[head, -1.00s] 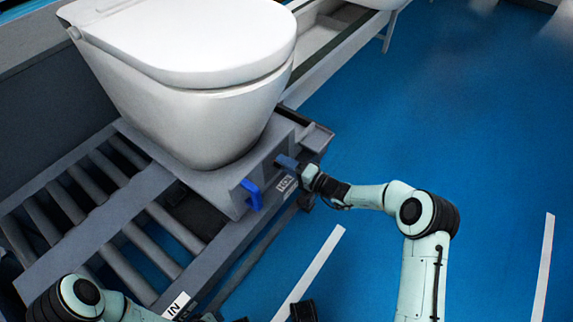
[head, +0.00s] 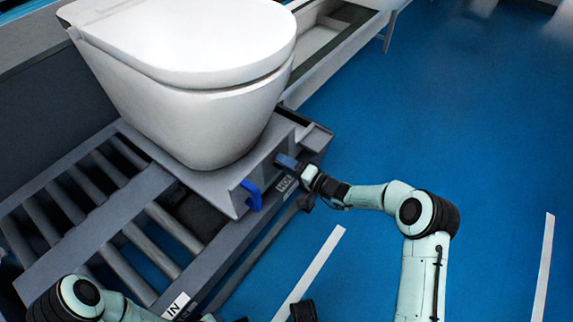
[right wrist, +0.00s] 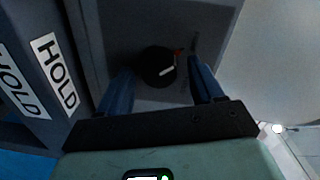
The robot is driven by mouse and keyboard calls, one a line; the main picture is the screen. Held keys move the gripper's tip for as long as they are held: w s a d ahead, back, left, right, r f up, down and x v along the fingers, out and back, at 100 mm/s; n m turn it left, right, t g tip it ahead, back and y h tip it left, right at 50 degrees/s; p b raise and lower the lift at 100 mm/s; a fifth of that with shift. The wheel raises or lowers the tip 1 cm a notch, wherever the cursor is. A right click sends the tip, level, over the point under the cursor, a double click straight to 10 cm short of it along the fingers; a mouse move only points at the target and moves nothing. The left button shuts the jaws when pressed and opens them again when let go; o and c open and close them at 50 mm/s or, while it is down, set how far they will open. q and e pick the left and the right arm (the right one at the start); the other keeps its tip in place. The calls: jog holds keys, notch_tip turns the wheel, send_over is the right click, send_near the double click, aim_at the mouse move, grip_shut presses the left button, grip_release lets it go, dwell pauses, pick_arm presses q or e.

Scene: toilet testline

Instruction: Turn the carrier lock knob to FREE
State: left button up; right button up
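In the head view, my right gripper (head: 284,161) reaches the carrier's side from the right and hides the knob.
A white toilet (head: 190,80) stands on the carrier. HOLD labels (right wrist: 54,74) show beside the knob. The roller conveyor (head: 130,235) lies to the left. Blue floor (head: 440,120) is open at the right.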

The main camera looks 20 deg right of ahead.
pick_arm(q)
jog(key=shift+r, duration=0.1)
pick_arm(e)
jog(key=shift+s, duration=0.1)
pick_arm(q)
jog(key=shift+h, duration=0.3)
jog(key=r+p, duration=0.1)
jog(key=s+d+r, duration=0.1)
jog(key=r+p, duration=0.1)
jog(key=shift+s+d+r+p, duration=0.15)
jog(key=shift+s+d+p, duration=0.15)
jog(key=shift+d, duration=0.1)
pick_arm(e)
jog(key=v, duration=1.3)
jog(key=shift+s, duration=0.1)
